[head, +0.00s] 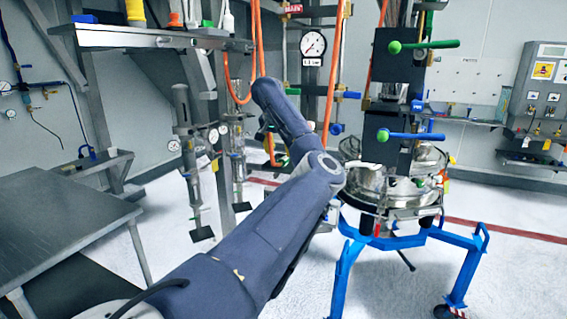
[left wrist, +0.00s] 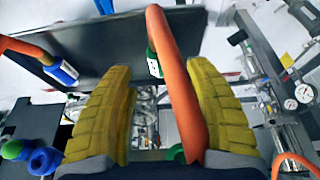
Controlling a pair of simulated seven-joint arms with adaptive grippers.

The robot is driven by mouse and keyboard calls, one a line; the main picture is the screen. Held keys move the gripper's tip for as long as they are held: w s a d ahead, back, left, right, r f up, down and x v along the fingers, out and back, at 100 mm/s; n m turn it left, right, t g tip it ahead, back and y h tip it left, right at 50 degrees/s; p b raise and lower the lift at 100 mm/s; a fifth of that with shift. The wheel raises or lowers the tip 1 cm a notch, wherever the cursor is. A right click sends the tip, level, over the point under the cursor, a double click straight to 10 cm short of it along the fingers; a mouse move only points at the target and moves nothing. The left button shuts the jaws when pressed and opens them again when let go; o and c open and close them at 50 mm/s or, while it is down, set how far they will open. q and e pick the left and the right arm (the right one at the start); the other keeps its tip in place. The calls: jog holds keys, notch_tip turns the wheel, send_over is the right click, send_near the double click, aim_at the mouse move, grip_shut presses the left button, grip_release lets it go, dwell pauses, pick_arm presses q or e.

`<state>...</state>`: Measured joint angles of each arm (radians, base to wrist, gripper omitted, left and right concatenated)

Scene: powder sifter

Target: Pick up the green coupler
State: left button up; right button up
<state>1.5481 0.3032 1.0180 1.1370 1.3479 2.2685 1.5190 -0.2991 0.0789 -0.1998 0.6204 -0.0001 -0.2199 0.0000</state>
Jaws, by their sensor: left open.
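The green coupler (left wrist: 153,64), with a white label, sits at the end of an orange hose (left wrist: 178,90) in the left wrist view. My left gripper (left wrist: 156,74) is open, its yellow fingers on either side of the hose and coupler. The fingers appear apart from both, though I cannot tell the depth gap. In the head view my left gripper (head: 266,128) is small and partly hidden by my own arm, near the hanging orange hoses. Which green part there is the coupler is unclear. My right gripper is not in view.
A blue coupler (left wrist: 61,74) on another orange hose is left of my fingers. A dark panel (left wrist: 105,45) lies behind. In the head view, the sifter (head: 385,190) stands on a blue frame at right, with green and blue handles above. A grey table (head: 60,232) is at left.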

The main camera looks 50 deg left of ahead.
aim_at(283, 158)
pick_arm(q)
jog(key=shift+x, duration=2.7)
jog(key=shift+w, duration=0.2)
grip_shut()
